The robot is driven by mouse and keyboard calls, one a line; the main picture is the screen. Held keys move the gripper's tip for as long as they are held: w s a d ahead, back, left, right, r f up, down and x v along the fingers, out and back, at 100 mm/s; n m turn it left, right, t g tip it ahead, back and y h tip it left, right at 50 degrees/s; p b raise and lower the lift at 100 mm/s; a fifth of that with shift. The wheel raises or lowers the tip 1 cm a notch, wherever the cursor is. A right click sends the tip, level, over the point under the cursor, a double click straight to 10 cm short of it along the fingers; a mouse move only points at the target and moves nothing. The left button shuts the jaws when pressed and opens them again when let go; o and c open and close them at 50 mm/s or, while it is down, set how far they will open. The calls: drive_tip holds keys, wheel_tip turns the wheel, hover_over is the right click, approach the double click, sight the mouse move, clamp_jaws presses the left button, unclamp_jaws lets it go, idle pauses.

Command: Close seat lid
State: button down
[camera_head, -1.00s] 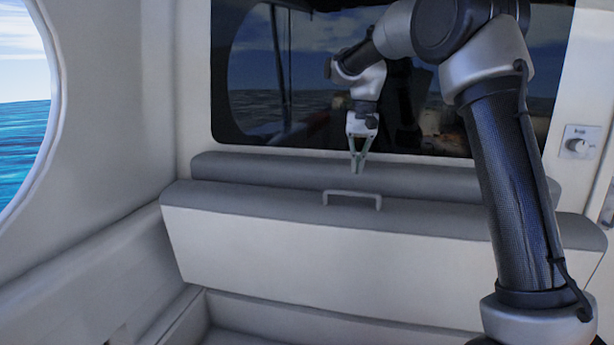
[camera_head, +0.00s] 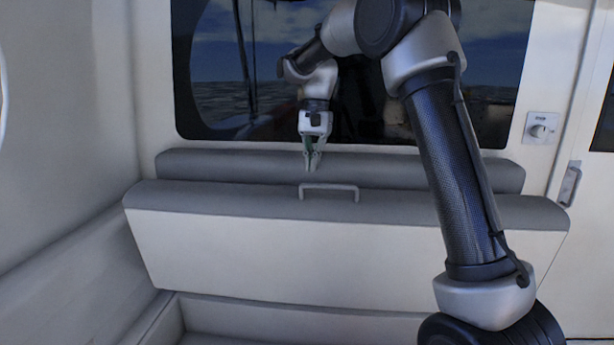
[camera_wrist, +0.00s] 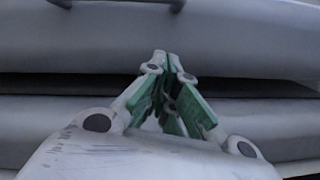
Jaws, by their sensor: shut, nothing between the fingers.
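The seat lid (camera_head: 340,258) stands open in the head view, its white panel facing me and its grey padded edge on top. The lid handle (camera_head: 329,187), a grey bar, sits on that padded edge. My gripper (camera_head: 312,165) points down just behind the handle and a little left of it, apart from it. Its fingers are shut and empty. In the wrist view, my gripper's green-padded fingertips (camera_wrist: 168,62) meet in front of a dark gap between two grey padded surfaces. Part of the handle (camera_wrist: 120,2) shows at the top edge there.
A grey padded backrest (camera_head: 220,163) runs behind the lid, below a dark window (camera_head: 400,110). The open seat box (camera_head: 270,312) shows under the lid. A wall switch (camera_head: 541,128) and a door handle (camera_head: 570,186) are at right. My arm covers the lid's right part.

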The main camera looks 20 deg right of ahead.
sight(306, 193)
wheel_tip(306, 193, down, 2)
drive_tip(key=shift+s+a, duration=0.1)
drive_tip(key=shift+s, duration=0.05)
drive_tip(key=shift+s+a, duration=0.75)
drive_tip(key=shift+s, duration=0.3)
drive_tip(key=shift+s+a+f, duration=0.2)
drive_tip(key=shift+s+a, duration=0.2)
drive_tip(key=shift+s, duration=0.1)
